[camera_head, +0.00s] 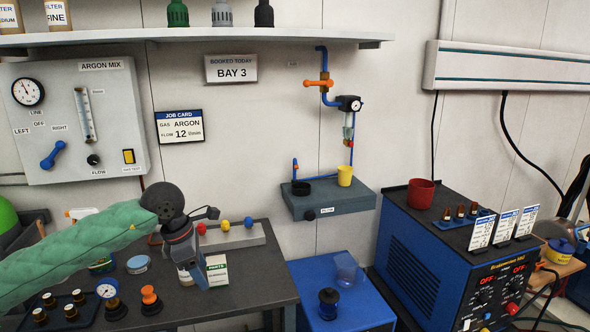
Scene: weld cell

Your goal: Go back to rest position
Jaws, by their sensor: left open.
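My left arm, in a green padded sleeve, comes in from the left of the head view. My left gripper (193,270) hangs downward from its dark wrist over the dark workbench (255,284). It is open, and I see nothing held in it. A small white-and-green box (217,270) stands just right of its fingers; I cannot tell whether they touch. My right gripper is not in view.
The argon panel (125,145) is on the wall behind. A rail with coloured knobs (248,238) is behind the gripper. A gauge (106,290) and small fittings crowd the bench's left. A blue table (355,311) and blue welder (415,262) stand right.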

